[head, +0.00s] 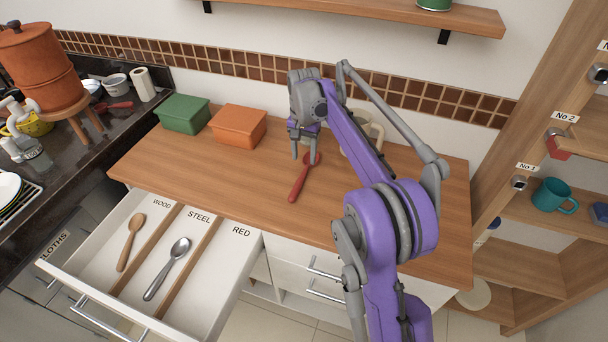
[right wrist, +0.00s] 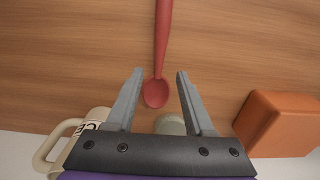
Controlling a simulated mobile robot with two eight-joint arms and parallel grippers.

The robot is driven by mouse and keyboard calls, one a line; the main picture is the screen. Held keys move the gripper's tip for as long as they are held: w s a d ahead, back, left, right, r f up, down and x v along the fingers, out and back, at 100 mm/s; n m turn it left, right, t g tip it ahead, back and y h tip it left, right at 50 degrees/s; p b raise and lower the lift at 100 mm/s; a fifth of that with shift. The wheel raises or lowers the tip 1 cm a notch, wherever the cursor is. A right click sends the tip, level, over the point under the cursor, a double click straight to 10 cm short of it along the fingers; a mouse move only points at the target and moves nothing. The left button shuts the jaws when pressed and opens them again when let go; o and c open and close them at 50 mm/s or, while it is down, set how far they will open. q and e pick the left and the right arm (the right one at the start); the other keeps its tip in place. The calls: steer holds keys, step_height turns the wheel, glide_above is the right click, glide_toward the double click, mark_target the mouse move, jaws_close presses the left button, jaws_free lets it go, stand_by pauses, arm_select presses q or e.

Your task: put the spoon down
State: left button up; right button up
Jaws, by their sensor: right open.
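A red spoon (head: 299,185) lies on the wooden counter with its handle toward the front edge. In the right wrist view the spoon (right wrist: 159,92) has its bowl between the tips of my open fingers, with a gap on both sides. My right gripper (head: 306,156) is open above the bowl end of the spoon. The open drawer (head: 229,262) has sections labelled WOOD, STEEL and RED. A wooden spoon (head: 131,241) lies in the WOOD section and a steel spoon (head: 168,268) in the STEEL section. The RED section is empty. My left gripper is not in view.
A green box (head: 184,113) and an orange box (head: 238,126) stand at the back of the counter (head: 190,165). A cream mug (right wrist: 60,143) stands behind my right gripper, partly hidden by my arm in the head view. Shelves with a teal mug (head: 553,196) are at right.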

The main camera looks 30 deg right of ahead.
mark_target(304, 172)
steer(key=f, duration=0.6)
steer(key=shift+s+a, duration=0.1)
steer(key=shift+s, duration=0.1)
steer(key=shift+r, duration=0.1)
jaws_close()
